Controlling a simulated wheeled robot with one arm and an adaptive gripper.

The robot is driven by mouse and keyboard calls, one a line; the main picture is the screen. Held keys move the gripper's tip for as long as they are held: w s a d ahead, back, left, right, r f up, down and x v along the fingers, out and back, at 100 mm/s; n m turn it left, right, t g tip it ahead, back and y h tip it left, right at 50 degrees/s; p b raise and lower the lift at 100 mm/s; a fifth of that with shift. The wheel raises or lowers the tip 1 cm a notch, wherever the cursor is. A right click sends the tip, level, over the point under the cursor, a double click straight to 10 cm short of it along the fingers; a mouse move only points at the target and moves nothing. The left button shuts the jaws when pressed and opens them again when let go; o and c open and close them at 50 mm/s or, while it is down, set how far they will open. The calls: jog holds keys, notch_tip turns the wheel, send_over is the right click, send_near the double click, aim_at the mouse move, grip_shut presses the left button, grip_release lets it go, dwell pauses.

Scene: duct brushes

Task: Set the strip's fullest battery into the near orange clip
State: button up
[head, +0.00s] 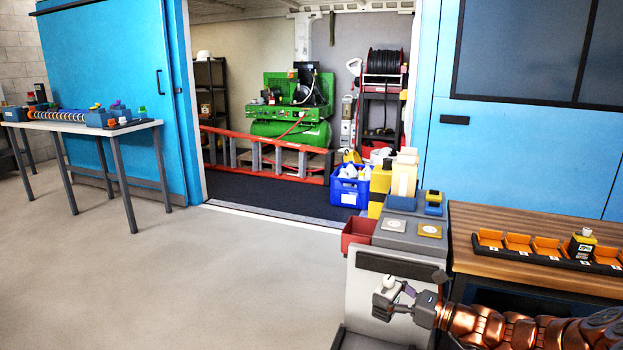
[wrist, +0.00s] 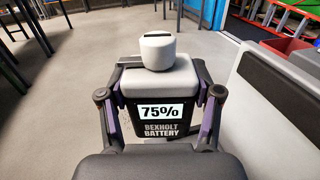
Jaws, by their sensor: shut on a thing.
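My gripper (head: 408,297) is shut on a battery (head: 385,299) in front of the grey cabinet in the head view. In the wrist view, my gripper (wrist: 158,85) has one finger on each side of the battery (wrist: 163,128). The battery has a black body, a grey upper part with a round light knob, and a label reading 75%. A strip (head: 545,246) with several orange bays lies on the wooden bench. A black battery with a yellow band and light cap (head: 582,243) stands in one bay; other bays look empty. I cannot make out which item is the near orange clip.
The wooden bench (head: 490,212) stands at the right, beside a grey cabinet top (head: 405,240) with square pads and bottles. A red bin (head: 358,233) hangs at its side. A table with gear (head: 140,125) stands far left. Open floor lies between.

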notch_tip(320, 180, up, 21)
jog(key=p, duration=2.5)
jog(key=shift+r+p, duration=0.2)
jog(key=shift+p, duration=0.2)
jog(key=shift+r, duration=0.1)
